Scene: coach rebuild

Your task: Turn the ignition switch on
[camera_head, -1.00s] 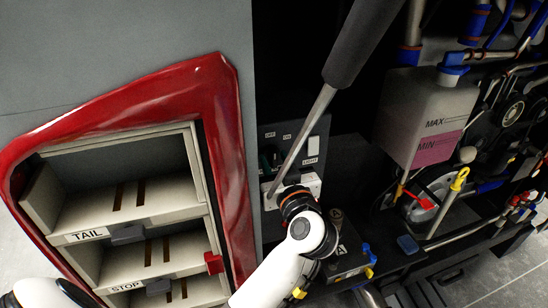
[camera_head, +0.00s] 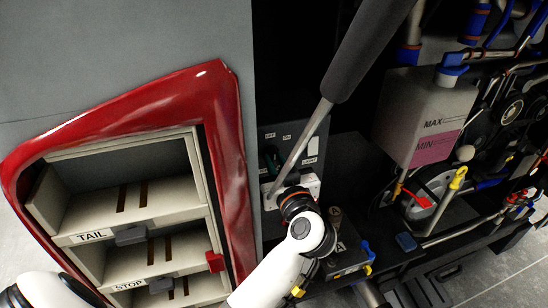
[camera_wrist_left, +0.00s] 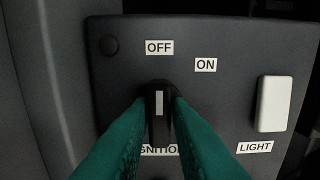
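The ignition switch (camera_wrist_left: 158,103) is a black knob with a white mark on a dark panel. In the left wrist view its mark stands upright, towards the OFF label (camera_wrist_left: 159,48); the ON label (camera_wrist_left: 205,65) is up and to the right. My left gripper (camera_wrist_left: 160,112) has its teal fingers on both sides of the knob, apparently touching it. The IGNITION label is partly hidden by the fingers. In the head view the left gripper (camera_head: 270,160) reaches the panel, and the knob is hidden there. My right gripper is not in view.
A white light switch (camera_wrist_left: 272,103) is right of the knob. A grey strut (camera_head: 305,145) crosses in front of the panel. A red-framed lamp housing (camera_head: 232,150) stands close on the left. A fluid tank (camera_head: 420,110) and pipes are on the right.

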